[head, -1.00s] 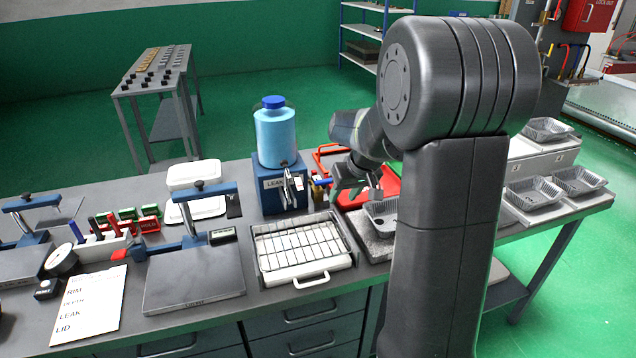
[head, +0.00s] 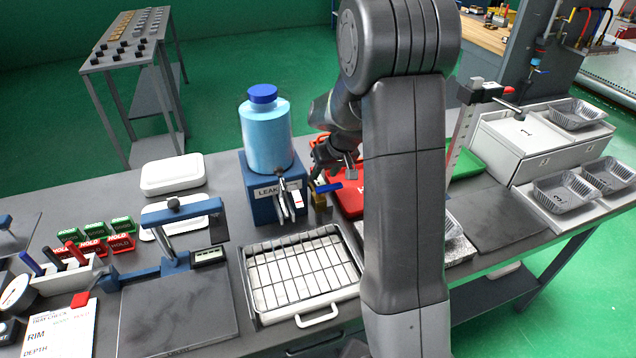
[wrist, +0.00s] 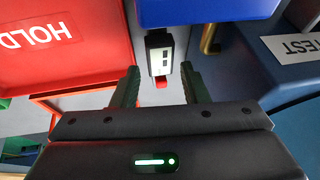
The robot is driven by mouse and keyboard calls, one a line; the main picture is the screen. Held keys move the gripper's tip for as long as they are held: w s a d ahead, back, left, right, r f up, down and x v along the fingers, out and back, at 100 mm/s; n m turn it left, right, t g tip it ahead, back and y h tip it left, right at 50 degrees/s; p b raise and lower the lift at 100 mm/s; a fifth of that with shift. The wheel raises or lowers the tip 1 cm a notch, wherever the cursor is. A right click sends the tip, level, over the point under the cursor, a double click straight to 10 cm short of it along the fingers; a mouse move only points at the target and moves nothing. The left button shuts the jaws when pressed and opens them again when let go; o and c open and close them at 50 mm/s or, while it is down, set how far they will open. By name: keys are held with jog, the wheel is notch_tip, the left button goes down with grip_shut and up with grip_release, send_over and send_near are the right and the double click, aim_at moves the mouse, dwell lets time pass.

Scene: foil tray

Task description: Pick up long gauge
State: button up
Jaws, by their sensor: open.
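My gripper (wrist: 160,90) is open and empty; in the head view it (head: 337,165) hangs between the blue leak-test box and the red HOLD tray. In the wrist view a small dark gauge (wrist: 159,52) with a pale display and a red tip shows ahead between the fingertips, apart from them. A blue bar (wrist: 205,8) lies just beyond it. In the head view a blue bar (head: 328,187) sits by a brass-coloured piece below my gripper. I cannot tell for sure that this gauge is the long one, and its full length is hidden.
The leak-test box (head: 262,205) with a blue bottle stands left of my gripper. The red HOLD tray (head: 348,203) is close on the right. A tall scale stand (head: 461,135) rises right of my arm. A wire rack (head: 300,270) lies in front.

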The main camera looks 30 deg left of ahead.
aim_at(320, 180)
jog(key=shift+p+x, duration=0.75)
jog(key=shift+x, duration=1.9)
jog(key=shift+w+a+r, duration=0.1)
jog(key=shift+w+a, duration=0.05)
jog(key=shift+w, duration=0.05)
jog(key=shift+c, duration=0.4)
jog(key=c, duration=0.7)
